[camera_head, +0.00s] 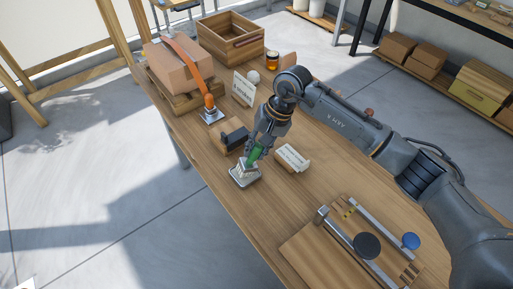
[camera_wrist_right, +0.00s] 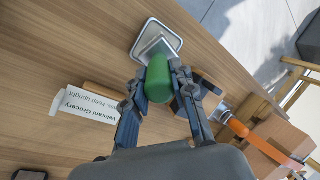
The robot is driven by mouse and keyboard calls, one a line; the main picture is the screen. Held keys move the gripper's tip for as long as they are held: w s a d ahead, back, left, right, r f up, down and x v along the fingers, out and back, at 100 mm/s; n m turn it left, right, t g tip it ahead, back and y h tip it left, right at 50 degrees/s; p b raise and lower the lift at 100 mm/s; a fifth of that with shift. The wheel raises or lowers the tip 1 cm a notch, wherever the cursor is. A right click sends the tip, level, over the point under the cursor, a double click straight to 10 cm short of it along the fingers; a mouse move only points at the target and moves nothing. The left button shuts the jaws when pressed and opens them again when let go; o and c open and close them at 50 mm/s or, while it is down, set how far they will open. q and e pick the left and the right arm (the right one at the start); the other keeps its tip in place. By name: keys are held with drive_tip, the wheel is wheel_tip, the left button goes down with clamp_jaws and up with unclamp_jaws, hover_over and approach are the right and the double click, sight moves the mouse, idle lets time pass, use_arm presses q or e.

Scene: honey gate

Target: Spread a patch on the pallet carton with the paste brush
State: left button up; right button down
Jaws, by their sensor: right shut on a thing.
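The pallet carton (camera_head: 183,68) is a brown box on a small wooden pallet (camera_head: 178,100) at the table's far left, with an orange band over it. It also shows in the right wrist view (camera_wrist_right: 283,133). My right gripper (camera_head: 256,152) is shut on a green handle (camera_wrist_right: 158,80), which I take for the paste brush. The handle stands over a square metal dish (camera_head: 245,173) on the table, near its left edge; it also shows in the right wrist view (camera_wrist_right: 158,38). I see no bristles and cannot tell whether the handle touches the dish. My left gripper is out of view.
A dark block (camera_head: 235,138) and white label cards (camera_head: 292,157) (camera_head: 244,86) are close to my gripper. A wooden crate (camera_head: 230,37) and an amber jar (camera_head: 272,61) stand farther back; a board with clamps (camera_head: 350,240) lies in front.

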drive_tip(key=shift+s+d+f, duration=0.1)
wheel_tip(320, 180, up, 2)
drive_tip(key=shift+r+p, duration=0.65)
drive_tip(key=shift+r, duration=1.9)
drive_tip(key=s+d+r, duration=0.3)
drive_tip(key=s+d, duration=0.2)
drive_tip(key=d, duration=0.2)
drive_tip(key=s+d+r, duration=0.3)
drive_tip(key=s+d, duration=0.3)
drive_tip(key=d, duration=0.2)
drive_tip(key=shift+d+r+n, duration=0.2)
drive_tip(key=shift+n, duration=0.2)
